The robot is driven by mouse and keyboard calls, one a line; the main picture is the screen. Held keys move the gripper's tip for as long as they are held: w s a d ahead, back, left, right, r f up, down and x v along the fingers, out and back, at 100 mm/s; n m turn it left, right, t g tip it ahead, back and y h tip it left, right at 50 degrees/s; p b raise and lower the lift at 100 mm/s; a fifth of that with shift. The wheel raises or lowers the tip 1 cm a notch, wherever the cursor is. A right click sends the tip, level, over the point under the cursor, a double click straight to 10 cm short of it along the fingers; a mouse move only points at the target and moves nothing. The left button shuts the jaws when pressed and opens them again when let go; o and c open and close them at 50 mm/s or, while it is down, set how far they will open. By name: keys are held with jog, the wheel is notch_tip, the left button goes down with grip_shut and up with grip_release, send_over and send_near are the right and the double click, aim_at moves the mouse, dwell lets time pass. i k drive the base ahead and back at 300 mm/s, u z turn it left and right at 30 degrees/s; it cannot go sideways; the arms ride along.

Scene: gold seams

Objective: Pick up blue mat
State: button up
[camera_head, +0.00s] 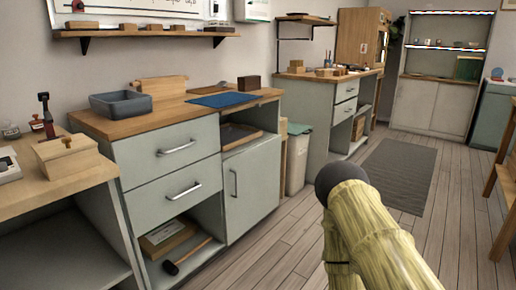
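A blue mat (221,99) lies flat on the wooden top of a grey-green cabinet (150,121), near its right front edge. Part of my arm, yellow-green with a dark rounded end, shows at the lower right over the floor, well apart from the mat. My gripper's fingers cannot be made out. Nothing visible touches the mat.
A grey tray (121,104) sits left of the mat. A dark brown block (249,83) and a wooden block (160,88) stand behind it. A wooden box (66,155) is on the left table. The floor (290,235) before the cabinet is clear.

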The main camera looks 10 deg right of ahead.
aim_at(227, 99)
jog(key=u, duration=0.05)
jog(key=k, duration=0.45)
jog(key=z, duration=1.1)
jog(key=i, duration=1.4)
jog(key=z, duration=0.7)
jog(key=i, duration=1.6)
jog(key=u, duration=0.75)
jog(key=i, duration=0.95)
jog(key=u, duration=1.5)
jog(key=i, duration=0.55)
jog(key=u, duration=0.5)
